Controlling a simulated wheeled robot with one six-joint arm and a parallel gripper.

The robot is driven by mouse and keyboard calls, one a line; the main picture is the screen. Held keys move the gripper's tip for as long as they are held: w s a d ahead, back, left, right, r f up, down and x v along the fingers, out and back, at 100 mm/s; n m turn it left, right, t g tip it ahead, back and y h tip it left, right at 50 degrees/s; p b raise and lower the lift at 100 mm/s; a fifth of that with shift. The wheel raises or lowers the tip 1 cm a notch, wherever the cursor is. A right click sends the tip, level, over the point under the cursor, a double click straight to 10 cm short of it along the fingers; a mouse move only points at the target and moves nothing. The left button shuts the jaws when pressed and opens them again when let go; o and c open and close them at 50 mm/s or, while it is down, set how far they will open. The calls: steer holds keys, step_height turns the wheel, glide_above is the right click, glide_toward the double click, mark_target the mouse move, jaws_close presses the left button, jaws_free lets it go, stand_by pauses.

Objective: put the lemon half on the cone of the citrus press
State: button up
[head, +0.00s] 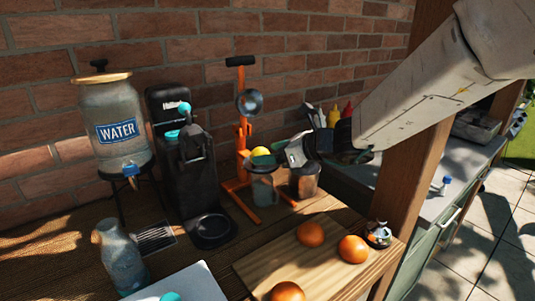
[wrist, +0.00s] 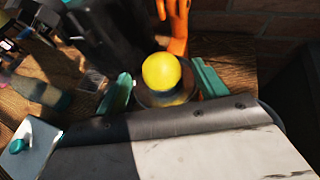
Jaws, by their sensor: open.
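The lemon half (head: 261,151) is a yellow dome at the top of the clear cup of the citrus press, below the press's raised lever. In the wrist view the lemon half (wrist: 162,71) sits over the round cup, between two teal fingers. My gripper (wrist: 160,74) is open, with a finger on either side of the lemon half and a visible gap at each side. In the head view my gripper (head: 268,158) reaches in from the right at cup height. The citrus press (head: 241,135) has an orange frame and a black handle. The cone is hidden.
A dark jar (head: 304,181) stands just right of the press. A black coffee machine (head: 188,170) and a water dispenser (head: 118,112) stand to the left. A cutting board (head: 275,265) with several oranges lies in front. A wooden post (head: 405,180) rises at the right.

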steer(key=v, duration=1)
steer(key=shift+s+d+r, duration=0.1)
steer(key=shift+s+r, duration=0.05)
steer(key=shift+s, duration=0.1)
steer(key=s+d+n+g+h, duration=0.25)
steer(key=s+n+g, duration=0.25)
steer(key=s+n, duration=0.9)
steer(key=s+d+f+n+g+h, duration=0.1)
steer(key=s+d+f+n+h, duration=0.2)
steer(key=s+d+n+h, duration=0.6)
steer(key=s+d+n, duration=0.1)
steer(key=s+d, duration=0.3)
steer(key=s, duration=0.1)
steer(key=shift+s+n, duration=0.25)
steer(key=shift+n, duration=0.15)
